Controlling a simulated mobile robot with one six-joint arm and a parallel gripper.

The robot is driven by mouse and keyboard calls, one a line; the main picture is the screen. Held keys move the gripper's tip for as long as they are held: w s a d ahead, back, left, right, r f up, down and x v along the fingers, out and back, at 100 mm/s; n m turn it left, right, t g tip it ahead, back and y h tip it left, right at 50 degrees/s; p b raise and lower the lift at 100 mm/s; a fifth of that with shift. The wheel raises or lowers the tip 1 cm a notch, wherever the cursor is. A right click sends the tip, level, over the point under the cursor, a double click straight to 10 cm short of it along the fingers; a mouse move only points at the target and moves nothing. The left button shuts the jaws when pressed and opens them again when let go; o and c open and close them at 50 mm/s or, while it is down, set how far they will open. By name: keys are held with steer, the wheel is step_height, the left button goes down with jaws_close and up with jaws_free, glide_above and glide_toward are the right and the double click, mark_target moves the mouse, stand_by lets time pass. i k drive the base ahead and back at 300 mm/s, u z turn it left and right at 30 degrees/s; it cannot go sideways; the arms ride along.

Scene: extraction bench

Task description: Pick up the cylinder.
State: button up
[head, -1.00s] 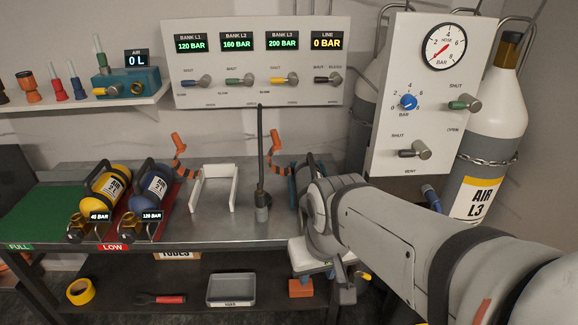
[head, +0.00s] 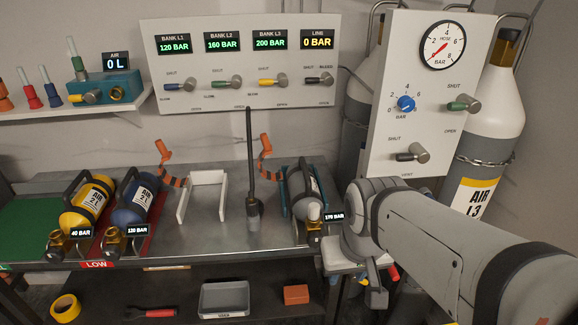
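Three small cylinders lie on the bench. The yellow cylinder (head: 88,203), marked AIR 2 L and reading 40 BAR, is at the left. The blue cylinder (head: 136,207), reading 120 BAR, lies beside it on the red LOW area. A grey cylinder (head: 304,190), reading 170 BAR, sits in a dark blue cradle near the right end, with its brass valve toward me. My gripper (head: 372,285) is at the bench's right front, to the right of the grey cylinder and apart from it. My arm's wrist partly hides it, and its opening cannot be made out.
A white open frame (head: 183,200) and an upright dark post (head: 251,160) stand between the blue and grey cylinders. Orange clamp arms (head: 265,145) rise behind. The valve panel (head: 410,100) and a tall AIR L3 cylinder (head: 490,130) flank the right. A tray (head: 224,298) lies below.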

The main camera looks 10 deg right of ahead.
mark_target(303, 190)
steer(key=i, duration=0.9)
